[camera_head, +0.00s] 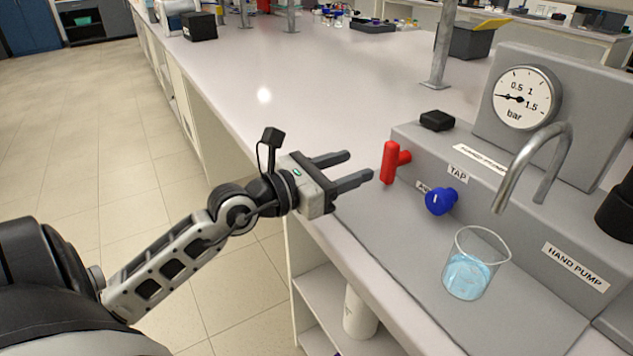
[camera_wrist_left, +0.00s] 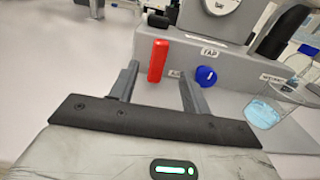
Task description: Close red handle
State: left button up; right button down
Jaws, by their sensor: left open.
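The red handle (camera_head: 391,163) is a T-shaped lever on the front of the grey rig (camera_head: 500,215), beside the TAP label. Its bar stands upright. My left gripper (camera_head: 361,167) is open and empty, just left of the handle and apart from it. In the left wrist view the red handle (camera_wrist_left: 158,60) shows ahead, between the lines of the two open fingers (camera_wrist_left: 157,85), nearer the left finger. A blue knob (camera_head: 440,201) sits on the rig to the right and below the handle; it also shows in the left wrist view (camera_wrist_left: 206,76). My right gripper is not in view.
A glass beaker with blue liquid (camera_head: 469,276) stands on the rig base below a curved metal spout (camera_head: 528,165). A pressure gauge (camera_head: 520,97) stands behind. A small black block (camera_head: 437,120) rests on the rig top. The bench to the left of the rig is clear.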

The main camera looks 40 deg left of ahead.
pick_arm(q)
jog(key=b+v, duration=0.1)
jog(key=v, duration=0.4)
jog(key=shift+s+a, duration=0.1)
jog(key=shift+s, duration=0.25)
jog(key=shift+s+b, duration=0.2)
jog(key=shift+b, duration=0.1)
